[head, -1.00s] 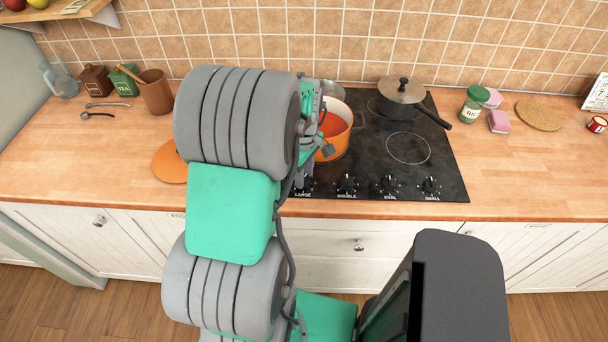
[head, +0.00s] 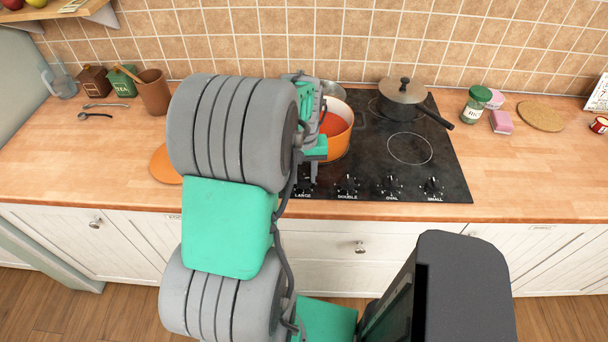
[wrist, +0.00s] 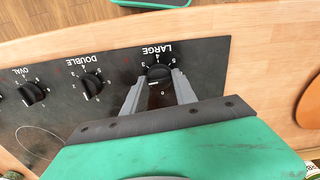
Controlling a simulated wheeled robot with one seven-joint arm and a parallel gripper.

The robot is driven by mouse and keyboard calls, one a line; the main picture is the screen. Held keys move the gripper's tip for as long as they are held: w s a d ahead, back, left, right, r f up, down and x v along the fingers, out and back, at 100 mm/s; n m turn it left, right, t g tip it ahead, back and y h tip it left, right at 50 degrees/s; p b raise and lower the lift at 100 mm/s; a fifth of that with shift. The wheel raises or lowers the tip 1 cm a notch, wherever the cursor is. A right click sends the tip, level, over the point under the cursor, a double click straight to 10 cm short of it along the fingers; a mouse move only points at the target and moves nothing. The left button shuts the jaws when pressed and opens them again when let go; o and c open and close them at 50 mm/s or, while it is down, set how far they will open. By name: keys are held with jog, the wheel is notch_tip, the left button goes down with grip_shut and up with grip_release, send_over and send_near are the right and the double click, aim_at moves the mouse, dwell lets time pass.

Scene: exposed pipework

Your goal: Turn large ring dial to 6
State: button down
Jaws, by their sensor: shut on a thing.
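The large ring dial (wrist: 158,72) is a black knob at the hob's front edge, under the LARGE label in the wrist view. My gripper (wrist: 158,82) is shut on this dial, with one grey finger on each side of it. The wrist view is upside down to the labels.
The DOUBLE (head: 347,184), OVAL (head: 391,185) and SMALL (head: 432,187) knobs stand in a row to the right. An orange pot (head: 337,143) with red contents stands close behind my gripper. A lidded dark pan (head: 404,92) sits at the back right. The right counter front is clear.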

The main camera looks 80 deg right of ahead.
jog(key=m, duration=0.5)
jog(key=shift+r+m+b, duration=0.1)
jog(key=shift+m+b, duration=0.2)
jog(key=shift+b, duration=0.05)
jog(key=m, duration=0.4)
jog(key=shift+m, duration=0.3)
jog(key=m+b, duration=0.1)
jog(key=m, duration=0.3)
jog(key=shift+m, duration=0.3)
jog(key=m, duration=0.4)
jog(key=shift+d, duration=0.1)
jog(key=m, duration=0.5)
jog(key=shift+b, duration=0.3)
jog(key=m, duration=0.4)
jog(key=shift+m, duration=0.3)
jog(key=m, duration=0.4)
jog(key=shift+m+b, duration=0.75)
jog(key=shift+m, duration=1.65)
